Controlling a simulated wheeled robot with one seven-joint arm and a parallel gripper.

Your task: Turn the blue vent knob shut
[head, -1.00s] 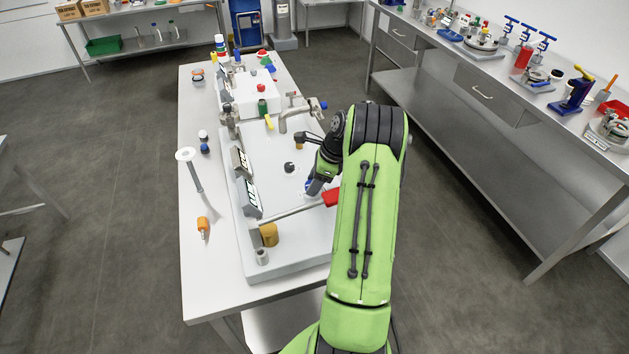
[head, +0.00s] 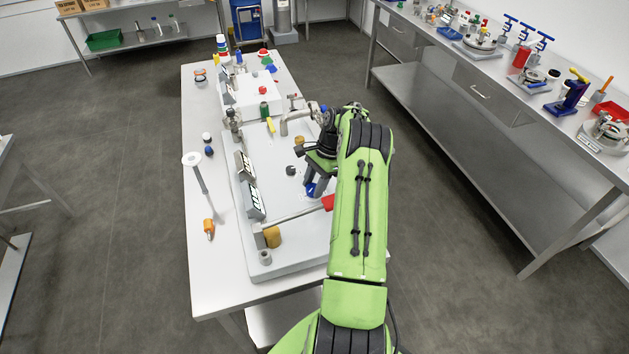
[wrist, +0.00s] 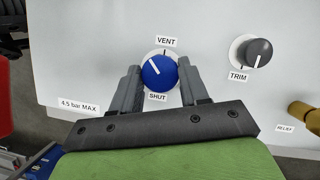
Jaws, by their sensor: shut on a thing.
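The blue vent knob (wrist: 159,73) sits on the white panel in the wrist view, between a VENT label (wrist: 166,41) above and a SHUT label (wrist: 157,97) below. Its white pointer line slants to the upper left, nearer VENT than SHUT. My gripper (wrist: 161,79) is shut on the knob, with one finger on its left side and one on its right. In the head view the blue knob (head: 311,189) shows low between the fingers of my gripper (head: 313,184), partly hidden by them and my arm.
A black TRIM knob (wrist: 258,53) stands to the right in the wrist view, with a brass fitting (wrist: 304,114) beyond it. A red handle (head: 328,202) on a long pipe lies close to my gripper. Display boxes (head: 249,182) line the panel's left side.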

